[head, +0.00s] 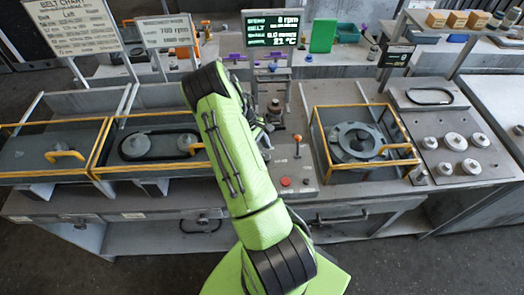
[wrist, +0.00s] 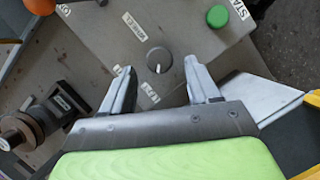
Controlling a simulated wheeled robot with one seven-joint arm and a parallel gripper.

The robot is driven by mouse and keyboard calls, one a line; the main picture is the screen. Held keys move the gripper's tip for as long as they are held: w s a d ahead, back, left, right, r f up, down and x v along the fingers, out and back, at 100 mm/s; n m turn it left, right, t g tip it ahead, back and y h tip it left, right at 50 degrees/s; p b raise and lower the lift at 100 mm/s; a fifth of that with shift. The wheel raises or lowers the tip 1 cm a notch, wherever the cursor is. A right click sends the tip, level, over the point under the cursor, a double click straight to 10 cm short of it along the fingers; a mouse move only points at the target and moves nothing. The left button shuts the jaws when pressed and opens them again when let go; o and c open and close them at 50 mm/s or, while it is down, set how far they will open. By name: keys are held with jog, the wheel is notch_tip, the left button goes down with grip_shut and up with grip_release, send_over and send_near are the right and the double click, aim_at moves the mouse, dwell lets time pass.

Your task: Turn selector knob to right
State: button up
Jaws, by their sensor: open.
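The selector knob (wrist: 158,60) is a round dark knob on a grey panel in the wrist view. A white pointer mark on it faces the lower edge of the picture, toward one of the small white labels. My gripper (wrist: 158,67) is open, its two grey fingers on either side of the knob in the picture. Nothing is between the fingertips except the view of the knob, and I cannot tell how far above it they are. In the head view my green arm covers the knob and most of my gripper.
A green button (wrist: 217,16) with a START label sits near the knob. A red button (head: 286,181) and an orange-topped lever (head: 297,138) stand on the console. Yellow-framed housings (head: 318,140) flank it. A dark fixture (wrist: 35,122) lies left in the wrist view.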

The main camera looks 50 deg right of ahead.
jog(key=shift+x, duration=0.8)
jog(key=shift+c, duration=0.3)
jog(key=c, duration=1)
